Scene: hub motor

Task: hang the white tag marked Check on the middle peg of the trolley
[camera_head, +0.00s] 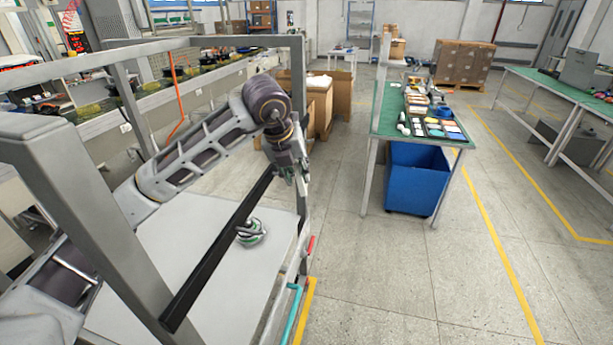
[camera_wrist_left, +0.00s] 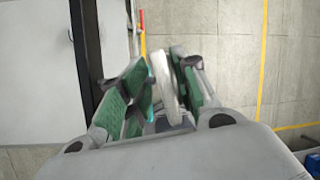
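My left gripper (camera_head: 290,168) is at the far right corner of the grey trolley frame (camera_head: 215,42), beside the upper end of a black bar. In the left wrist view, my left gripper (camera_wrist_left: 160,78) has its green-padded fingers close together around a thin white piece (camera_wrist_left: 167,85), seen nearly edge-on. It looks like the white tag; no lettering shows. A narrow gap shows between part of it and the left finger. I cannot make out the middle peg in either view. My right gripper is not in view.
The black bar (camera_head: 222,245) slants across the trolley above its white deck (camera_head: 180,225). A green table (camera_head: 388,112) with a blue bin (camera_head: 415,180) stands to the right, with clear floor between.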

